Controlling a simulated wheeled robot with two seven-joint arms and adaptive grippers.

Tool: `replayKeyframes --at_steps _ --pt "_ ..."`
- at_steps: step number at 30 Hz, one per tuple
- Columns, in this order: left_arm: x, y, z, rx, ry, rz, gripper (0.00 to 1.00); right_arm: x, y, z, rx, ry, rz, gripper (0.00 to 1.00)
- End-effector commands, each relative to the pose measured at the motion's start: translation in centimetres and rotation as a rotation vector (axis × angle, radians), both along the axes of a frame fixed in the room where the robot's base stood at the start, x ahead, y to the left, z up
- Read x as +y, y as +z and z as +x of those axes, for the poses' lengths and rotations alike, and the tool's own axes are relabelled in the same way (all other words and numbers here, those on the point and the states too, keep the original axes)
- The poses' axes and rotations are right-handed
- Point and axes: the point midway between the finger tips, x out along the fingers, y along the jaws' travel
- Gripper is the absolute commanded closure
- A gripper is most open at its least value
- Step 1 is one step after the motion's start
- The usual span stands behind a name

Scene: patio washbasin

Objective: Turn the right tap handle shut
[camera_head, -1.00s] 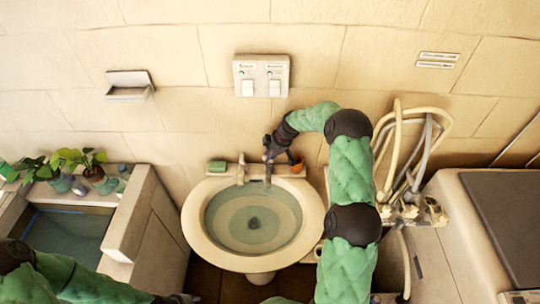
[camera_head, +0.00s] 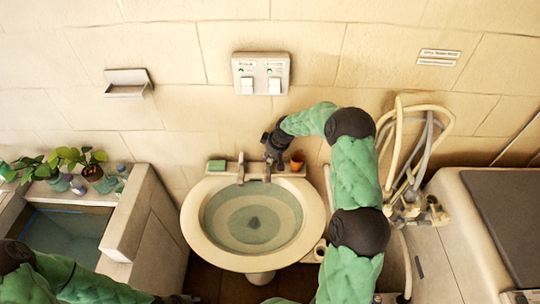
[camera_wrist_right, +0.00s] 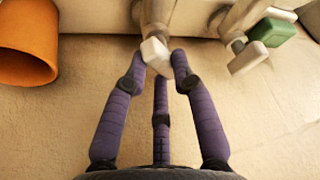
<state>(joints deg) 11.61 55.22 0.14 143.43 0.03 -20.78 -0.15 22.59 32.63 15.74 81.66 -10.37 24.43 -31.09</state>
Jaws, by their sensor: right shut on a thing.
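The basin (camera_head: 190,225) has two taps at its back rim. The right tap (camera_head: 267,174) stands next to the left tap (camera_head: 241,170). My right gripper (camera_head: 273,152) is over the right tap in the head view. In the right wrist view, my right gripper's purple fingers (camera_wrist_right: 158,60) are closed around the pale, blocky right tap handle (camera_wrist_right: 155,52). The handle's sides are partly hidden by the fingertips. Only a dark bit of my left gripper (camera_head: 180,299) shows at the bottom edge; its fingers cannot be made out.
An orange cup (camera_head: 297,163) stands close to the right of the right tap. A green sponge (camera_head: 217,165) lies left of the left tap. Hoses (camera_head: 395,150) hang at the right. Potted plants (camera_head: 94,173) stand on the left ledge.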

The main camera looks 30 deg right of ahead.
Motion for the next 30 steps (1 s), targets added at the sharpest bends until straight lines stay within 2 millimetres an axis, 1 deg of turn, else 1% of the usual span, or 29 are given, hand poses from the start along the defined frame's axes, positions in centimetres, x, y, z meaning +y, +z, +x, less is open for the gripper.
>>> replayKeyframes --at_steps 8,21,24,30 --pt "0.0 -2.6 0.0 0.0 0.0 0.0 0.61 0.2 -0.4 -0.1 -0.004 -0.211 -0.002 1.0" --pt "0.0 -9.6 0.0 0.0 0.0 0.0 0.61 0.4 -0.6 -0.2 -0.005 -0.547 0.0 1.0" --pt "0.0 -10.9 0.0 0.0 0.0 0.0 0.61 0.4 -0.6 -0.2 -0.003 -0.611 0.0 1.0" --pt "0.0 -12.7 0.0 0.0 0.0 0.0 0.61 0.4 -0.3 -0.2 -0.003 -0.711 0.0 1.0"
